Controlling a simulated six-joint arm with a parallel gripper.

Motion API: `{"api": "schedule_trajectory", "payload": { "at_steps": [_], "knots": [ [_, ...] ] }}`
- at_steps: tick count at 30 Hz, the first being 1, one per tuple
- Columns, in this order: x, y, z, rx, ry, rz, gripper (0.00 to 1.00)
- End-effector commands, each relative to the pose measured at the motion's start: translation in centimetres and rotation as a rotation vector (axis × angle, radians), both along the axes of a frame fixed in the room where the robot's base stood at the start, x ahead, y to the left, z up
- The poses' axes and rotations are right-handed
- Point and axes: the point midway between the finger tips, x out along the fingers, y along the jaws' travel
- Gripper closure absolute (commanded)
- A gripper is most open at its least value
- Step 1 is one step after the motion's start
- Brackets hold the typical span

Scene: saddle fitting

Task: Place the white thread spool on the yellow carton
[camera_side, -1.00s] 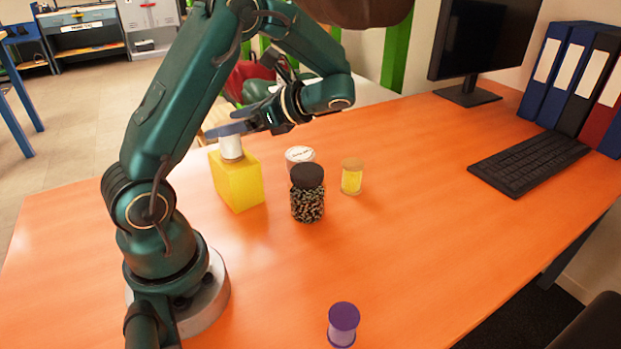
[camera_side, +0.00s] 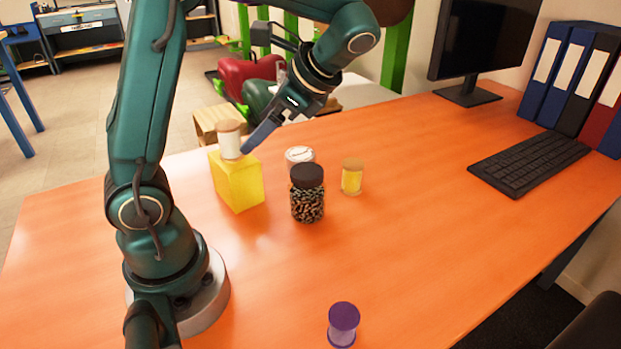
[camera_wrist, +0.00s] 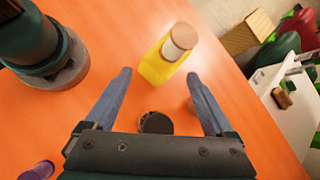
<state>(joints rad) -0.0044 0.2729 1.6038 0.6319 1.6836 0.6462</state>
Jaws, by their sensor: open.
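The white thread spool (camera_side: 230,143), with a tan top, stands upright on top of the yellow carton (camera_side: 238,184) in the side view. In the wrist view the spool (camera_wrist: 174,47) and the carton (camera_wrist: 155,70) lie ahead of the fingertips. My gripper (camera_side: 262,135) is just right of the spool in the side view, apart from it as far as I can tell. The wrist view shows its two blue fingers spread wide (camera_wrist: 160,75) with nothing held between them.
A dark-lidded jar (camera_side: 307,196), a white-lidded container (camera_side: 299,156) and a yellow spool (camera_side: 352,177) stand right of the carton. A purple spool (camera_side: 343,324) is at the front. A keyboard (camera_side: 530,162) lies at the right. The table's middle is clear.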

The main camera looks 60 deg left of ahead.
Motion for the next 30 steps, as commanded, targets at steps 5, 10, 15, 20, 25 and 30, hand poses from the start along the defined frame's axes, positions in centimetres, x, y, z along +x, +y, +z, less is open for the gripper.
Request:
{"api": "schedule_trajectory", "payload": {
  "at_steps": [5,10,15,20,25,30],
  "knots": [
    [-1.6,-3.7,-0.5,-0.159,-0.328,0.090,0.12],
    [-2.7,-7.6,-1.1,-0.331,-0.626,0.227,0.12],
    [-3.3,-11.0,-1.4,-0.502,-0.875,0.392,0.12],
    [-3.5,-12.8,-1.5,-0.612,-1.013,0.508,0.12],
    [-3.5,-13.5,-1.5,-0.654,-1.062,0.556,0.12],
    [-3.5,-13.5,-1.5,-0.654,-1.062,0.558,0.12]
  ]
}}
